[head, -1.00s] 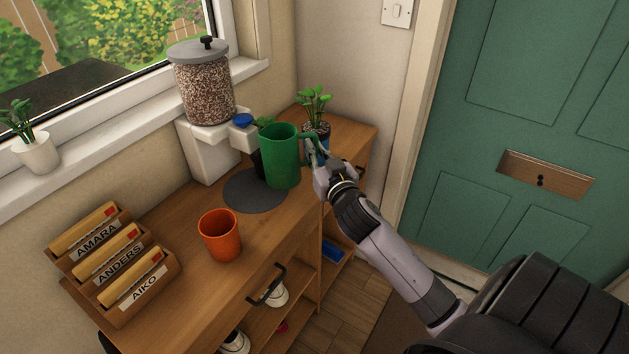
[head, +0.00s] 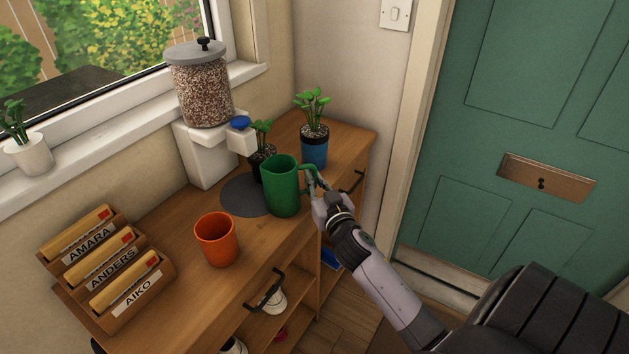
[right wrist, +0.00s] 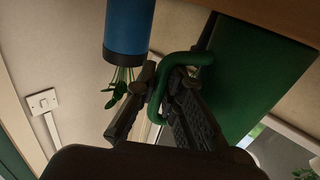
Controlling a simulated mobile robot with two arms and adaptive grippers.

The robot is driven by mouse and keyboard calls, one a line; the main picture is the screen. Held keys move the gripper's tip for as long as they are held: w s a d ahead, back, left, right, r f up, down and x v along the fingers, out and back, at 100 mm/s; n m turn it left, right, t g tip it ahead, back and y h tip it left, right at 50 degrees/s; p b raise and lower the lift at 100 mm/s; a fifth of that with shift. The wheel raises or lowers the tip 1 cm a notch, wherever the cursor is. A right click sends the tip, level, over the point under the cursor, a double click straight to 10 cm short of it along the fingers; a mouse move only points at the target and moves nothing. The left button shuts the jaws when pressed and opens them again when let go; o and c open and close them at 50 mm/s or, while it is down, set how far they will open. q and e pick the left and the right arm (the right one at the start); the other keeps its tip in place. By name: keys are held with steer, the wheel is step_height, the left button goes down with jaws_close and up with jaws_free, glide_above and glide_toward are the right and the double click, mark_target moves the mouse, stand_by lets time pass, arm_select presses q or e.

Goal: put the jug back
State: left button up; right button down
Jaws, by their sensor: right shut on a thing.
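The green jug (head: 282,188) is upright at the right edge of the round dark mat (head: 243,196) on the wooden cabinet top. It hides part of the mat; I cannot tell whether its base touches the surface. My right gripper (head: 314,184) is shut on the jug's handle, on the jug's right side. In the right wrist view the green handle (right wrist: 163,85) passes between my right gripper's fingers (right wrist: 160,100), with the jug's body (right wrist: 250,80) to the right. My left gripper is not in view.
An orange cup (head: 216,240) stands in front of the mat. A plant in a blue pot (head: 314,150) and a dark-potted plant (head: 262,160) stand close behind the jug. A dispenser (head: 203,95) is by the window. A letter rack (head: 110,275) is at left.

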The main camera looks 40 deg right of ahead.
steer(key=c, duration=1.7)
jaws_free()
steer(key=shift+f, duration=0.1)
steer(key=v, duration=1.2)
steer(key=s+a+f+n+g+y, duration=0.1)
steer(key=s+a+f+g, duration=0.1)
steer(key=f, duration=1)
steer(key=s+a+f+n+g+y, duration=0.1)
steer(key=s+a+f+g, duration=0.15)
steer(key=f, duration=0.85)
steer(key=s+a+f+g+y, duration=0.1)
steer(key=s+a+f+g, duration=0.15)
steer(key=f, duration=0.95)
steer(key=s+a+f+n+g+y, duration=0.2)
steer(key=s+a+f+g, duration=0.2)
steer(key=s+f, duration=0.75)
steer(key=s+a+f+n+g, duration=0.1)
steer(key=s+f+g, duration=0.1)
steer(key=s+f, duration=0.3)
steer(key=s+a+f+g, duration=0.1)
steer(key=s+f+g, duration=0.2)
steer(key=s, duration=1)
step_height(320, 180, down, 3)
steer(key=shift+a+r+n+b, duration=0.15)
steer(key=shift+a+n+b, duration=0.1)
steer(key=shift+n+b, duration=0.2)
